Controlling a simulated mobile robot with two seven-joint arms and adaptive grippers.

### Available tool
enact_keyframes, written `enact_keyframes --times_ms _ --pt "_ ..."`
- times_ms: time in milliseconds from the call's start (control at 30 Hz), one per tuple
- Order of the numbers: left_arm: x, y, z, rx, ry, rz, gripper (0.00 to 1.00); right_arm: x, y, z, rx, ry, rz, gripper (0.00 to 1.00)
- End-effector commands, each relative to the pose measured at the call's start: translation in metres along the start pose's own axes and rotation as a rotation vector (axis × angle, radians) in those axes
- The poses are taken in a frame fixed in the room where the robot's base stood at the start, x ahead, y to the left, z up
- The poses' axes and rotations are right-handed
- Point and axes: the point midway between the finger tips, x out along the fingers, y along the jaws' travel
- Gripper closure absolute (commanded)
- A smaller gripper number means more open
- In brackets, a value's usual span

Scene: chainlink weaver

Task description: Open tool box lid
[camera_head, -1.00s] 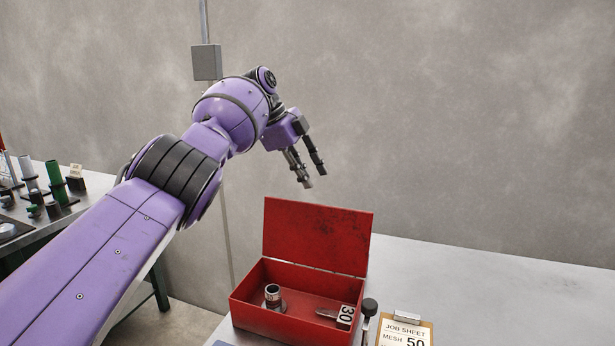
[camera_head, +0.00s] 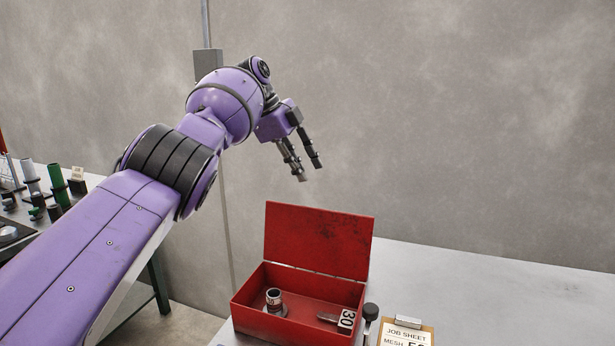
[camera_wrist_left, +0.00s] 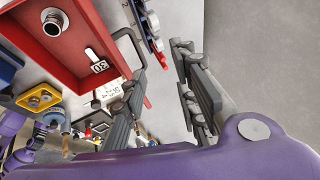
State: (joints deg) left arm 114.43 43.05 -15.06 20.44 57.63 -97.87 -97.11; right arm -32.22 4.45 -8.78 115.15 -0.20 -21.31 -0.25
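The red tool box (camera_head: 240,309) stands on the grey bench, and its lid (camera_head: 318,240) is raised upright at the back. Inside lie a ringed metal cylinder (camera_head: 274,300) and a small piece with a tag marked 30 (camera_head: 347,318). My left gripper (camera_head: 309,172) is above and behind the lid, apart from it, with its fingers spread and nothing between them. In the left wrist view the open fingers (camera_wrist_left: 165,95) show beside the tool box (camera_wrist_left: 85,75).
A clipboard with a job sheet (camera_head: 405,334) and a black-knobbed tool (camera_head: 370,312) are right of the box. The bench (camera_head: 480,285) is bare further right. Another bench with green cylinders (camera_head: 57,180) is at the left. A grey wall stands behind.

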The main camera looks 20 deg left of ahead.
Motion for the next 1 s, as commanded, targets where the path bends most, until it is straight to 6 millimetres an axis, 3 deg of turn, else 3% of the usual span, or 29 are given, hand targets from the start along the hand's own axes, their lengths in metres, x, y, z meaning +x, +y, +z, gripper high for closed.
enact_keyframes --times_ms 100,300,867,1000 --pt "-0.022 -0.001 -0.001 0.000 0.003 -0.003 0.73 0.000 0.000 -0.001 0.001 0.001 0.000 0.60" --pt "-0.040 0.000 -0.001 0.000 0.002 -0.002 0.73 0.001 -0.001 -0.001 0.001 0.002 0.000 0.60" --pt "-0.041 0.000 0.000 0.000 0.001 -0.001 0.73 0.001 -0.001 -0.001 -0.005 0.001 0.000 0.60" --pt "-0.041 0.000 0.000 -0.001 0.001 -0.001 0.73 0.003 0.001 -0.016 -0.010 0.024 0.002 0.60"
